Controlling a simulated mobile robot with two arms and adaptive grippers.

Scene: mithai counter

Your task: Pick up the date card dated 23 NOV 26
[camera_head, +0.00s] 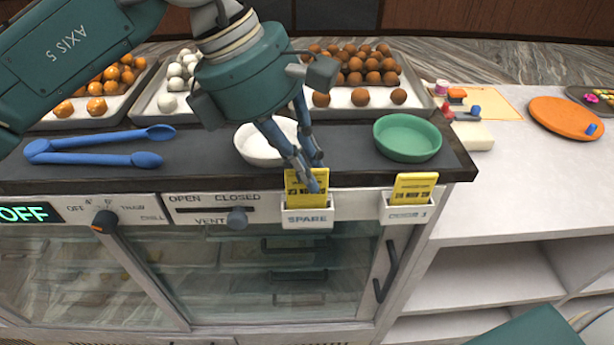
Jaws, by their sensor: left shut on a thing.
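A yellow date card (294,189) stands upright in the holder labelled SPARE (308,219) on the front of the counter. My left gripper (316,180) reaches down from above and is shut on this card. The fingers cover part of its print, and its date is too small to read. A second yellow date card (413,186) stands in the other holder (408,214) to the right, untouched. Its lines are also too small to read surely. My right gripper is not in view.
A white bowl (256,150) sits close behind my left gripper. A green dish (407,137) and blue tongs (95,149) lie on the dark counter top (200,150). Trays of sweets stand behind. A vent slider (237,217) and a dial (104,221) are to the left.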

